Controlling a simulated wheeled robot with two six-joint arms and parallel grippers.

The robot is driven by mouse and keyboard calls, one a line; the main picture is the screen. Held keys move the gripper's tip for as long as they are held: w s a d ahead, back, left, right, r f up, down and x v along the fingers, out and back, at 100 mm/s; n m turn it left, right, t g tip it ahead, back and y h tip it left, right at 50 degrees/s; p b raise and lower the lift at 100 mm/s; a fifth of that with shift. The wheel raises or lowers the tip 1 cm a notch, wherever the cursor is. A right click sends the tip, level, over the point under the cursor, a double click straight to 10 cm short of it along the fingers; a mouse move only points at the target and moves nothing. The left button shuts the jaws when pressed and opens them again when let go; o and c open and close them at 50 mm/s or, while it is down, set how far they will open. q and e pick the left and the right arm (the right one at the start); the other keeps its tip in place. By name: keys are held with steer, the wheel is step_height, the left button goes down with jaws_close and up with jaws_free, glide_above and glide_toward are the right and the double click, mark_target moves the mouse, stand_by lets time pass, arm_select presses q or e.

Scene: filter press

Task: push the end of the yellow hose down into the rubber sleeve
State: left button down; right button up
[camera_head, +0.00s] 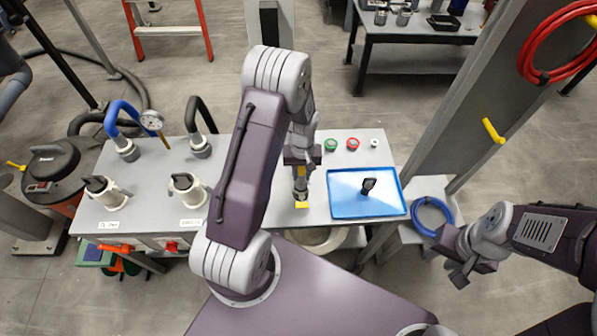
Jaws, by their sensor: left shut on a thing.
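My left gripper (300,162) points down over the grey bench. It is shut on the yellow hose (300,172), of which only a short yellow piece shows just below the fingers. Directly under it is a small dark upright part, seemingly the rubber sleeve (300,190), with a yellow patch at its foot on the bench. The hose is in line with this part. I cannot tell if its end is inside, as the view is from above and the gap is too small to see. My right gripper (460,271) hangs at the right, away from the bench; its jaw opening is unclear.
A blue tray (345,208) with a black item lies just right of the sleeve. Green and red round caps (353,144) lie behind it. Blue and black hoses (203,115) stand in fittings on the left. A grey post (450,110) rises at the right.

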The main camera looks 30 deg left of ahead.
arm_select(q)
steer(key=c, duration=1.1)
jaws_free()
steer(key=shift+o, duration=0.2)
step_height(320, 180, up, 9)
steer(key=shift+s+r, duration=0.1)
steer(key=shift+r, duration=0.05)
